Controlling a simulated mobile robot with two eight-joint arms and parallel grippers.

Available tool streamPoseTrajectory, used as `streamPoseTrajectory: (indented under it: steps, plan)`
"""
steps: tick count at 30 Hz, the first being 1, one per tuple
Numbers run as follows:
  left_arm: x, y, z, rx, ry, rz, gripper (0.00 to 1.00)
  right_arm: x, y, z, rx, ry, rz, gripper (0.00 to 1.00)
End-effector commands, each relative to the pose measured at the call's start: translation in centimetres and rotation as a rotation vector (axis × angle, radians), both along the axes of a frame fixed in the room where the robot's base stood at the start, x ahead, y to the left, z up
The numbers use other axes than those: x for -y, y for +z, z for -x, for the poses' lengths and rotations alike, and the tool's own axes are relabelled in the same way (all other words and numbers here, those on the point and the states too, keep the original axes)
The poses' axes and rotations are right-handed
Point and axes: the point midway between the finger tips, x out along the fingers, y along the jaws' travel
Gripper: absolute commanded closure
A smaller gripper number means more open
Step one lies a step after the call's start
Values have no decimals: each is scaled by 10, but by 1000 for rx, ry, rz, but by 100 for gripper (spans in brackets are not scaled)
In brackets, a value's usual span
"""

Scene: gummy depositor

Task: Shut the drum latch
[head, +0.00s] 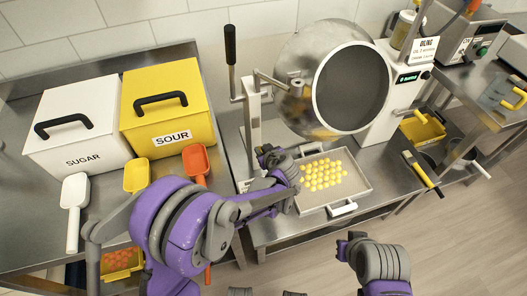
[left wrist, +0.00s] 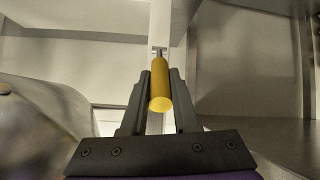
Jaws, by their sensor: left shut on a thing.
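The steel drum (head: 300,68) with its dark round opening sits at the back of the middle bench. My left gripper (head: 266,153) is in front of and below the drum, beside an upright post (head: 252,120). In the left wrist view, the left gripper (left wrist: 160,95) is shut on a yellow cylindrical handle (left wrist: 160,88), which appears to be the latch handle. A pale vertical bar stands behind the handle. In the head view the handle is hidden by the gripper. My right gripper (head: 346,247) is at the lower right, away from the drum; its jaw opening is unclear.
A tray of yellow gummies (head: 346,194) lies just right of my left gripper. A black-handled lever (head: 231,50) stands left of the drum. The white sugar bin (head: 75,120) and yellow sour bin (head: 165,100) stand left, with scoops in front. Floor at lower right is clear.

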Motion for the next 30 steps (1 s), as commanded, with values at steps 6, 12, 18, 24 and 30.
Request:
streamPoseTrajectory:
  steps: [6,12,18,24,30]
  plan:
    - [-7,15,-16,-187,2,79,100,0,21,-2,7,0,0,100]
    - [-12,20,-28,-345,2,143,100,0,30,-4,10,0,0,100]
    - [-16,22,-37,-466,0,193,100,0,35,-4,11,0,0,100]
    - [-18,23,-43,-545,-1,226,100,0,38,-5,12,0,0,100]
    - [-19,23,-46,-582,-1,241,100,0,39,-5,13,0,0,100]
